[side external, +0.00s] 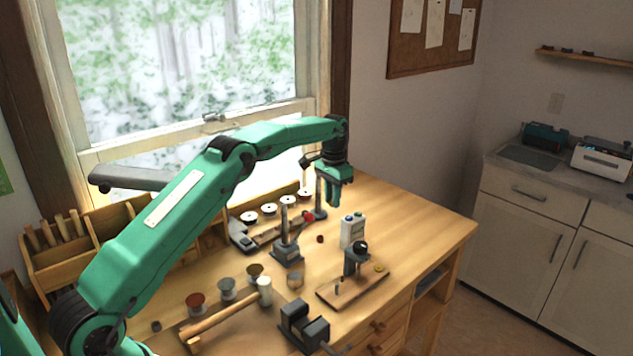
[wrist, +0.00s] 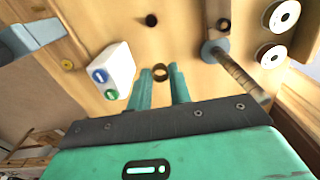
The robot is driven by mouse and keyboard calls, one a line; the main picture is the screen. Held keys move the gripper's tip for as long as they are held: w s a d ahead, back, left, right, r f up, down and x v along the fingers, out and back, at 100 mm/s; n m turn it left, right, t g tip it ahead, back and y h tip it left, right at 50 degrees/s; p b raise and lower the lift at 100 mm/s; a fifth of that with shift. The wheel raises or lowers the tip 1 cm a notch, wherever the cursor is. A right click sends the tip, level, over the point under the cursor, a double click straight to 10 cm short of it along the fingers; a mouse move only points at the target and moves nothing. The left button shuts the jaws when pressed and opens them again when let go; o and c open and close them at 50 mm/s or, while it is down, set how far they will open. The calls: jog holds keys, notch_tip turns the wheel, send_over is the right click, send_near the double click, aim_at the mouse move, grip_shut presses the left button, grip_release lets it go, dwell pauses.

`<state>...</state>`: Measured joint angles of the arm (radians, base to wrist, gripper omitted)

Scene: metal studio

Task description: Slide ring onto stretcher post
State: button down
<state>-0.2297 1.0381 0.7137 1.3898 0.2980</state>
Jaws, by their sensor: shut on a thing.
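A small dark ring (wrist: 161,73) is held between the fingertips of my gripper (wrist: 161,76), well above the table. In the side external view my gripper (side external: 333,203) points down over the back of the bench, and the ring cannot be made out. A grey upright post on a labelled base (side external: 287,250), which looks like the stretcher post, stands left of my gripper, apart from it. A banded rod on a round grey base (wrist: 213,48) stands to the right in the wrist view. I cannot tell for certain which upright is the stretcher post.
A white box with blue and green caps (side external: 352,231) stands close to my gripper. A wooden block with a black-topped stand (side external: 356,262) lies in front. Several white spools (side external: 270,209) line the back. The bench's right end is clear.

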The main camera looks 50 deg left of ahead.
jog(key=shift+r, duration=0.15)
notch_tip(320, 180, up, 12)
jog(key=r, duration=0.1)
send_over(284, 204)
jog(key=shift+a+f, duration=0.1)
jog(key=shift+f, duration=0.15)
jog(key=shift+f, duration=0.15)
jog(key=shift+f, duration=2.25)
jog(key=shift+f, duration=1.7)
